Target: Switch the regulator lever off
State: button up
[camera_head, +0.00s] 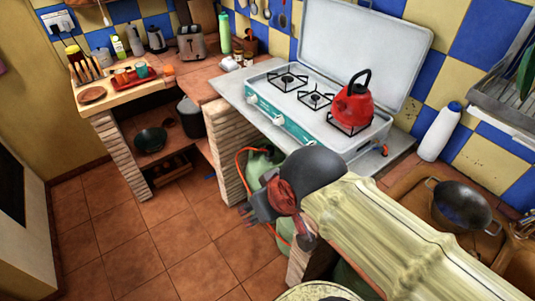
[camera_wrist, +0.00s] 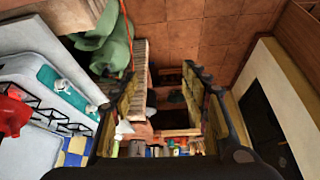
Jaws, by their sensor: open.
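The green gas cylinder (camera_head: 257,165) stands below the stove in the head view, partly behind my arm. An orange hose (camera_head: 238,166) curves around it. The cylinder (camera_wrist: 112,48) is at the upper left of the wrist view, with part of the hose (camera_wrist: 127,8) above it. I cannot make out the regulator lever in either view. My gripper (camera_wrist: 164,75) is open and empty in the wrist view, with its two fingers apart. The cylinder lies outside the fingers, to their left. In the head view my arm and wrist cover the area in front of the cylinder.
A stove (camera_head: 262,100) with a red kettle (camera_head: 352,106) stands on the counter above. A brick pillar (camera_head: 231,150) is left of the cylinder. A pan (camera_head: 462,204) is at the right. The tiled floor (camera_head: 150,245) at the left is clear.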

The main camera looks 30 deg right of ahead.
jog(key=shift+c, duration=0.9)
